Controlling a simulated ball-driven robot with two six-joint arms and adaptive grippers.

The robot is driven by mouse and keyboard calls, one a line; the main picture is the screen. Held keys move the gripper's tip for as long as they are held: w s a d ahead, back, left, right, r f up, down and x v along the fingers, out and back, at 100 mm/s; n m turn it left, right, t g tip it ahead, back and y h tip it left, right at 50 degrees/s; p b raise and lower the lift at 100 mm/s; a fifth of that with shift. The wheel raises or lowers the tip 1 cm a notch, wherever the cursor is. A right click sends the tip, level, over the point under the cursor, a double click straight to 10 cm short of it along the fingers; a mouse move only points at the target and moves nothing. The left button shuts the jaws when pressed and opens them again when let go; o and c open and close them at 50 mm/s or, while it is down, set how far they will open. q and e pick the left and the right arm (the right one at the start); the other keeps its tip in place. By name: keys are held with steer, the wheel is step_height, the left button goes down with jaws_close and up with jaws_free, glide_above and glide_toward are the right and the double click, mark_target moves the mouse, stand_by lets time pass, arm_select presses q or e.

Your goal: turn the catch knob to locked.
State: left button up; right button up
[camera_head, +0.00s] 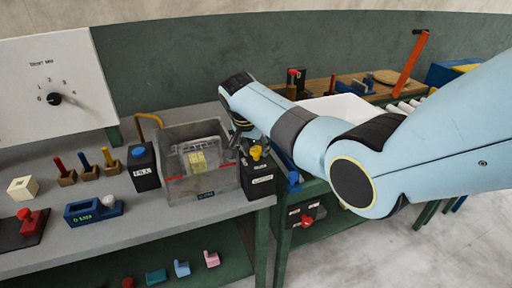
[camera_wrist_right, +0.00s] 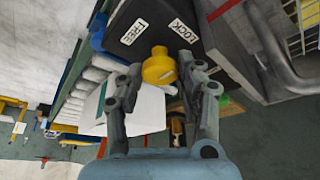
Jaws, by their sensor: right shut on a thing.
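The catch knob (camera_wrist_right: 158,68) is yellow and sits on a black box with white FREE (camera_wrist_right: 134,32) and LOCK (camera_wrist_right: 183,30) labels. In the head view the knob (camera_head: 256,153) tops the black box (camera_head: 259,180) at the table's right end. My right gripper (camera_wrist_right: 157,82) is shut on the knob, one finger on each side. In the head view this gripper (camera_head: 243,138) comes down from above, partly hidden by its own wrist. I cannot tell which label the knob points to. My left gripper is not in view.
A clear-walled press box (camera_head: 198,190) stands just left of the knob's box.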

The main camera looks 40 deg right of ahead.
steer(key=shift+r, duration=0.1)
steer(key=o, duration=1.1)
steer(key=shift+o, duration=0.2)
steer(key=v, duration=1.2)
steer(key=shift+w, duration=0.1)
